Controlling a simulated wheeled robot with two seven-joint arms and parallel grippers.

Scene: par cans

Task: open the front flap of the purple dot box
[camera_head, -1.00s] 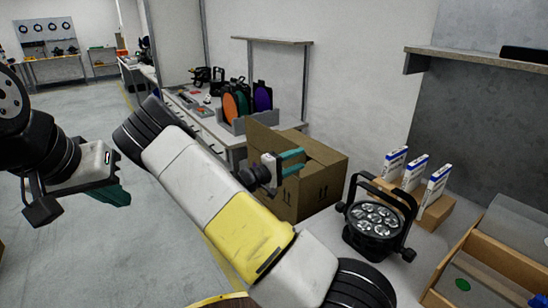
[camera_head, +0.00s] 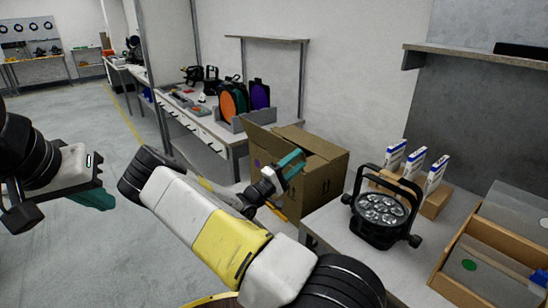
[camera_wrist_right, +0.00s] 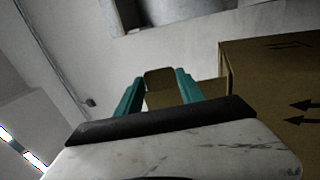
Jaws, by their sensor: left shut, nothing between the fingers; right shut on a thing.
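The purple dot box is an open brown cardboard box (camera_head: 322,182) at the end of the bench. Its purple dot (camera_head: 257,163) shows on the left side. One flap (camera_head: 257,138) stands up at the left and back. My right gripper (camera_head: 293,162), with teal fingers, is at the box's near upper edge. In the right wrist view, a brown cardboard flap (camera_wrist_right: 160,79) is between the fingers, with the box wall (camera_wrist_right: 280,80) to the right. My arm hides part of the box front. My left gripper (camera_head: 98,198) is shut and empty, far left of the box.
A black par can (camera_head: 383,212) stands on the bench right of the box. White-and-blue cartons (camera_head: 413,163) stand behind it. An open cardboard tray (camera_head: 478,275) is at the lower right. The left floor is clear.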

